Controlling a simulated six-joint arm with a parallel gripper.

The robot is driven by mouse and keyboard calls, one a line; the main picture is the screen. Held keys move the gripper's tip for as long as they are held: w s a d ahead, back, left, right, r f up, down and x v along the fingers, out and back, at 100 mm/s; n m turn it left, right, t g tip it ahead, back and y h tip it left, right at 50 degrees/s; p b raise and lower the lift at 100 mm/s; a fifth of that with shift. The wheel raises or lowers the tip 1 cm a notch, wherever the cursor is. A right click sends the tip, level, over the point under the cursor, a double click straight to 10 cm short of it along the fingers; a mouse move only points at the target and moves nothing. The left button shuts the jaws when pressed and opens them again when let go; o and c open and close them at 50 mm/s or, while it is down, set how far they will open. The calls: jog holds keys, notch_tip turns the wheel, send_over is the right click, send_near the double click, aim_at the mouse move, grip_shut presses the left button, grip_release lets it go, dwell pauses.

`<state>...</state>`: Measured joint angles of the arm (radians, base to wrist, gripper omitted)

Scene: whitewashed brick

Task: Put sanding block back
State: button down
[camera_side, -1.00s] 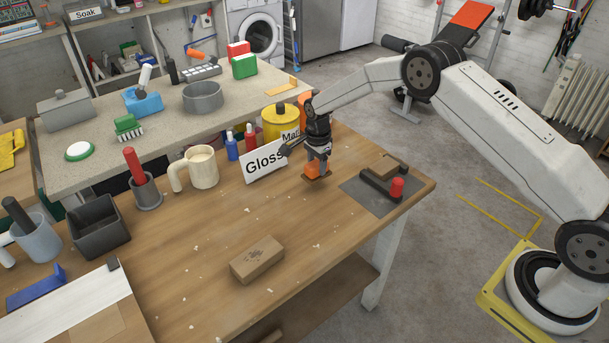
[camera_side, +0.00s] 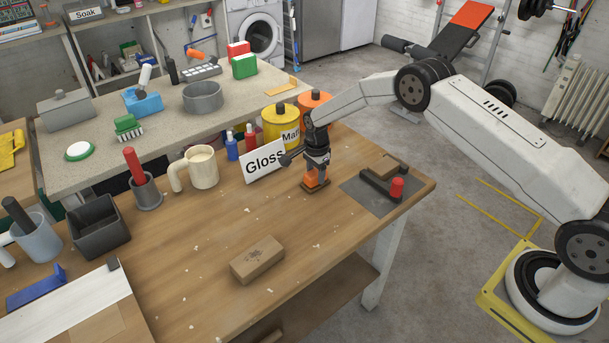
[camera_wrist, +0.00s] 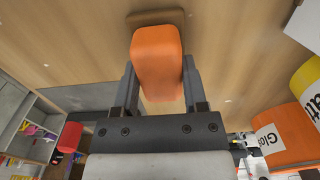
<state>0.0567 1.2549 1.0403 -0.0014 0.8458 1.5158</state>
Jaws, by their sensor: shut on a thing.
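My gripper (camera_side: 316,174) is shut on an orange block with a brown base, which looks like the sanding block (camera_side: 316,183). In the wrist view the orange block (camera_wrist: 157,60) sits between the two fingers of my gripper (camera_wrist: 160,85). It is upright, at or just above the wooden bench, between the Gloss sign (camera_side: 264,162) and the grey mat (camera_side: 395,205). I cannot tell whether its base touches the bench.
A black bracket with a red knob (camera_side: 397,187) stands on the mat, right of my gripper. A yellow can (camera_side: 281,128) and an orange can (camera_side: 314,105) stand behind. A cream mug (camera_side: 202,168) is left. The bench (camera_side: 215,232) before my gripper is mostly clear, with small chips.

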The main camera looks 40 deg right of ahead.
aim_at(316, 172)
jog(key=shift+c, duration=0.6)
grip_release()
notch_tip(316, 172, up, 12)
dwell(0.3)
jog(key=shift+r, duration=0.1)
dwell(0.4)
jog(key=s+a+r+n+t, duration=0.1)
jog(key=s+r+n, duration=0.2)
jog(key=s+n, duration=0.6)
jog(key=s+a+r+n+t, duration=0.1)
jog(key=s+n, duration=0.8)
jog(key=s, duration=1.2)
notch_tip(316, 172, up, 2)
jog(key=shift+s+a+r+t, duration=0.2)
jog(key=shift+a+t, duration=0.1)
jog(key=shift+a, duration=0.35)
